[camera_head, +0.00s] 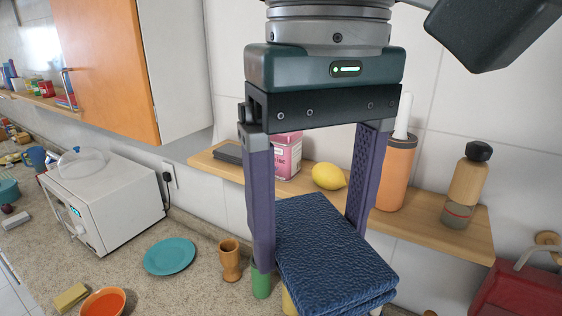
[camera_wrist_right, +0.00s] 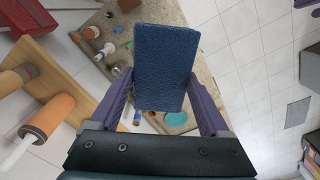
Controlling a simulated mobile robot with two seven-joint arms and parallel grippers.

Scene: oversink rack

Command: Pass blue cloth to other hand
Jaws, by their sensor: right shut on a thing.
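The blue cloth (camera_head: 330,256) is a folded, textured dark blue rectangle. My right gripper (camera_head: 312,238) comes down from the top of the head view and is shut on the cloth, one purple finger at each side of it. In the right wrist view the cloth (camera_wrist_right: 165,68) stretches out beyond the two fingers (camera_wrist_right: 160,90). The cloth is held in the air in front of the shelf and above the counter. My left gripper does not show in either view.
A wooden shelf (camera_head: 450,225) behind holds a lemon (camera_head: 328,177), a pink tin (camera_head: 288,158), an orange holder (camera_head: 396,172) and a bottle (camera_head: 465,187). On the counter are a teal plate (camera_head: 170,256), a wooden cup (camera_head: 230,260), an orange bowl (camera_head: 103,303) and a microwave (camera_head: 105,200).

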